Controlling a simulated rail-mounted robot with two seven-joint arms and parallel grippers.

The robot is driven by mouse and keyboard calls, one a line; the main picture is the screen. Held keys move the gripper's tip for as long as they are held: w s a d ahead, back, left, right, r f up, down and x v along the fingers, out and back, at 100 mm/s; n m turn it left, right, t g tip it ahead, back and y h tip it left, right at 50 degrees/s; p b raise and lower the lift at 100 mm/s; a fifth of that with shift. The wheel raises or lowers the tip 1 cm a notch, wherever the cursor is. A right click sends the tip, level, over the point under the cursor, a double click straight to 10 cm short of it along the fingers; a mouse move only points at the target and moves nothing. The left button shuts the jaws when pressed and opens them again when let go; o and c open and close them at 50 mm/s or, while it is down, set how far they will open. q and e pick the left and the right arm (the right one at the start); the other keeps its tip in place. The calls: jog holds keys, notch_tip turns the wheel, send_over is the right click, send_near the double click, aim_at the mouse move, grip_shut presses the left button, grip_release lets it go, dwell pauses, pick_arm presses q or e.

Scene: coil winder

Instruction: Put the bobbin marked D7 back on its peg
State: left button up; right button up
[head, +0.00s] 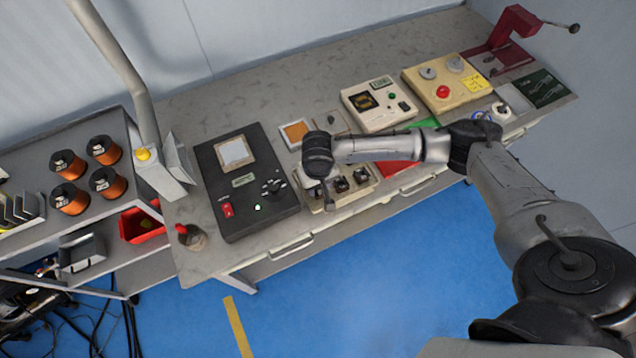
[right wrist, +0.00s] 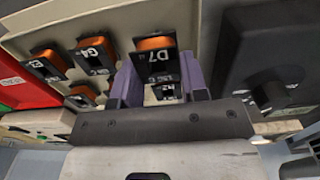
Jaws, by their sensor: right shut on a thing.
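The D7 bobbin (right wrist: 156,62), orange with a black label flange, is between the two purple fingers of my right gripper (right wrist: 161,82), which is shut on it. It is over the right part of a cream peg board (right wrist: 45,15); I cannot tell whether it sits on a peg or is just above. Bobbin G4 (right wrist: 97,55) and another bobbin (right wrist: 46,62) are on the board to its left. In the head view, my right gripper (head: 328,192) points down at the left end of the peg board (head: 347,199), and my wrist hides D7. My left gripper is not in view.
A black instrument (head: 246,184) stands close on the left of the board. Several copper spools (head: 103,150) stand on the left shelf. The bench's front edge is close.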

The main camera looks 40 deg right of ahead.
jog(key=shift+f, duration=0.3)
dwell(0.4)
jog(key=shift+f, duration=0.7)
jog(key=o, duration=1)
notch_tip(320, 180, up, 14)
jog(key=p, duration=0.2)
jog(key=shift+f+p, duration=0.15)
jog(key=shift+p, duration=0.15)
